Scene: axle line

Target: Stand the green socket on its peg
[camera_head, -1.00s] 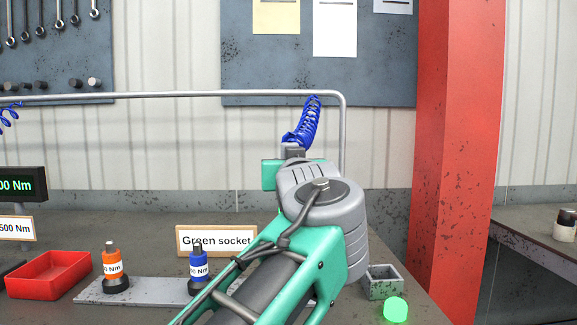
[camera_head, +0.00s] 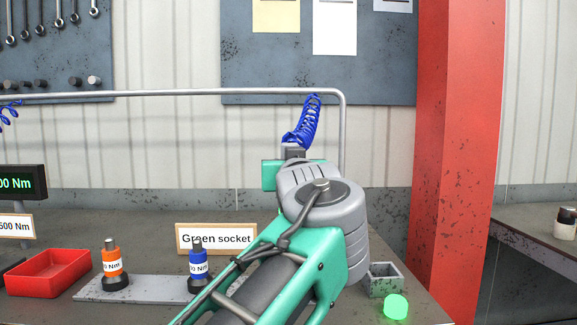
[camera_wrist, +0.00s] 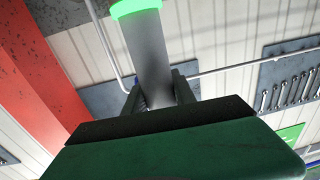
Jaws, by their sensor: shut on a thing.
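The green socket shows in the wrist view as a grey cylinder (camera_wrist: 152,58) with a bright green ring (camera_wrist: 136,8) at its far end. My gripper (camera_wrist: 158,93) is shut on it, with one finger on each side. In the head view my arm hides much of the plate's right end, and no peg for the green socket is visible. A sign reading "Green socket" (camera_head: 215,239) stands behind the grey plate (camera_head: 150,288). An orange socket (camera_head: 111,264) and a blue socket (camera_head: 198,266) stand upright on that plate.
A red tray (camera_head: 48,272) lies left of the plate. A small grey open box (camera_head: 384,281) and a glowing green dome (camera_head: 395,306) are right of my arm. A red pillar (camera_head: 450,160) rises at the right. A blue coiled hose (camera_head: 304,125) shows above my wrist.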

